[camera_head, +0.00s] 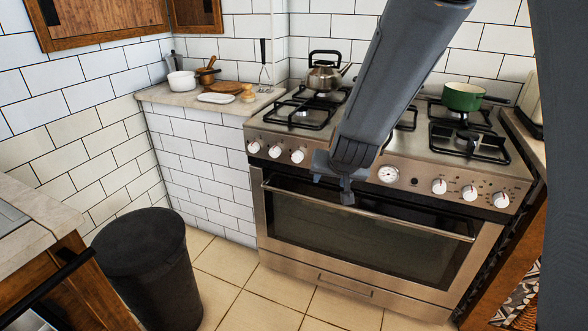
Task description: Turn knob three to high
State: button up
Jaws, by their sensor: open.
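The stove (350,240) has a steel front panel with three white knobs on its left part and three more on its right part. The third knob from the left (297,156) sits just left of my gripper (333,187), apart from it in the picture. The knobs' markings are too small to read. My gripper is open and empty, in front of the panel above the oven door handle (400,223). My arm hides part of the cooktop and the panel's middle. A round dial (388,174) shows right of my gripper.
A kettle (325,74) stands on the back left burner and a green pot (462,97) on the back right one. A dark bin (148,268) stands on the floor at left. A counter (210,104) with dishes adjoins the stove. Tiled floor before the stove is clear.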

aim_at(295, 159)
jog(key=w+a+f+m+t+h+b, duration=0.25)
jog(key=w+a+t, duration=0.2)
jog(key=a, duration=0.25)
jog(key=w+a+f+m+t+h+b, duration=0.1)
jog(key=w+a+f+t+h+b, duration=0.3)
jog(key=a, duration=0.3)
jog(key=shift+n+h, duration=0.25)
jog(key=shift+r+x, duration=0.25)
jog(key=shift+x, duration=1.2)
jog(key=shift+r+x, duration=0.3)
jog(key=shift+x, duration=1.1)
jog(key=shift+r+x, duration=0.25)
jog(key=shift+x, duration=1.2)
jog(key=shift+s+d, duration=0.1)
jog(key=shift+c, duration=0.3)
jog(key=c, duration=1)
jog(key=shift+m, duration=0.7)
jog(key=o, duration=1.1)
jog(key=shift+c, duration=0.2)
